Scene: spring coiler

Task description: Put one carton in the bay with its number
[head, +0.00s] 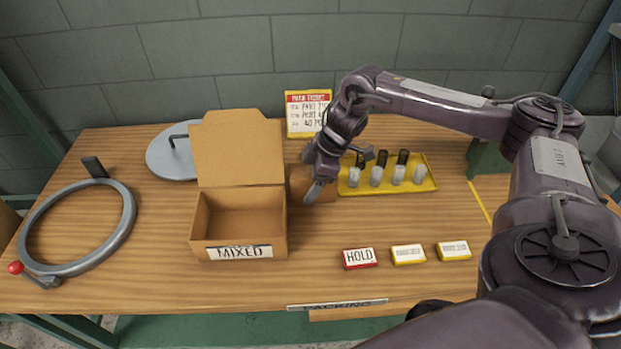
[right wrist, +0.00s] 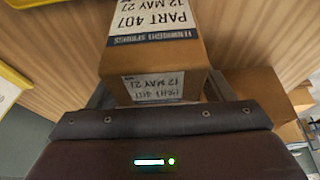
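A brown carton (right wrist: 157,55) fills the top middle of the right wrist view. Its white labels read PART 407 and 12 MAY 27. My right gripper (right wrist: 160,92) has one finger on each side of it, with no clear gap. I cannot tell whether the fingers press on it. In the head view my right gripper (head: 320,185) is low over the table, just right of the open MIXED box (head: 238,253). It partly hides brown cardboard (head: 298,184) there. My left gripper is not in view.
A yellow tray (head: 428,184) with several small cylinders lies behind right. HOLD (head: 360,258) and two yellow-edged blocks (head: 408,254) (head: 453,250) line the front right. A grey ring (head: 128,228) and round lid (head: 168,160) lie left. More brown boxes (right wrist: 252,88) show in the right wrist view.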

